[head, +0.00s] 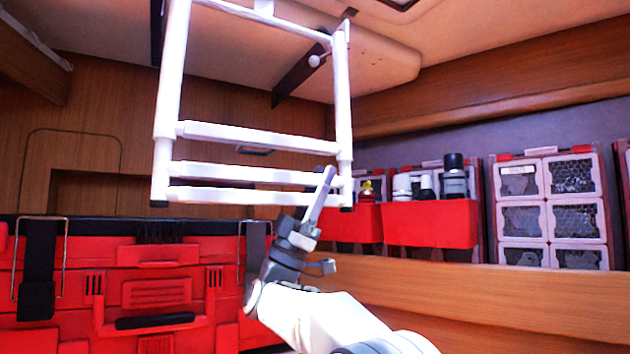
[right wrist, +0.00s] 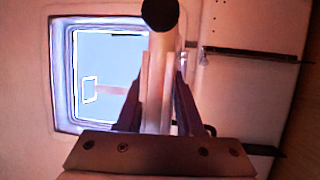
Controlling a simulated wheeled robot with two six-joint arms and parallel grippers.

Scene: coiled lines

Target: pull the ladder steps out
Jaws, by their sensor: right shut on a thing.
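The white ladder (head: 168,95) hangs from the ceiling area in the head view, its side rails upright and its lower steps (head: 240,172) close together near the black-tipped feet. My right gripper (head: 325,182) is at the right end of the lowest steps, beside the right rail. It is shut on the ladder; which bar lies in the jaws is hard to tell. In the right wrist view, a white ladder bar (right wrist: 158,85) lies between the fingers, below a round black end cap (right wrist: 160,13). My left gripper is in neither view.
Red cases (head: 155,255) stand behind and below the ladder at left. Red bins (head: 430,222) with bottles and a rack of small drawers (head: 550,210) stand on a wooden ledge (head: 480,295) at right. A skylight (right wrist: 105,75) shows overhead in the wrist view.

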